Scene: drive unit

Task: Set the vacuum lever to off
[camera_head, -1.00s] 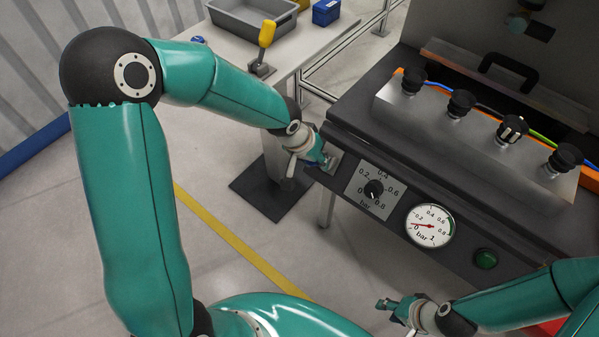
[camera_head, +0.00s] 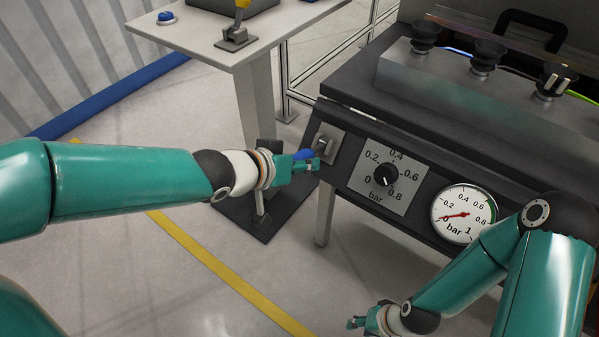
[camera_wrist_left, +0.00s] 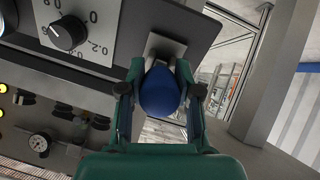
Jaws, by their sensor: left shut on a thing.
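The blue lever (camera_head: 304,154) sits on a metal plate (camera_head: 328,142) at the left end of the dark front panel. Its handle points left, away from the plate, in the head view. My left gripper (camera_head: 308,161) is shut on the blue lever. In the left wrist view the rounded blue lever (camera_wrist_left: 160,92) fills the space between the two fingers, with its metal plate (camera_wrist_left: 164,46) behind it. My right gripper (camera_head: 364,320) is low in the head view, away from the panel; its finger opening is too small to judge.
Right of the lever are a black dial knob (camera_head: 386,175) and a round gauge (camera_head: 463,213) with a red needle near 0. Black suction cups (camera_head: 486,52) stand above. A white table (camera_head: 190,35) carries a yellow-handled lever and a blue button (camera_head: 166,17).

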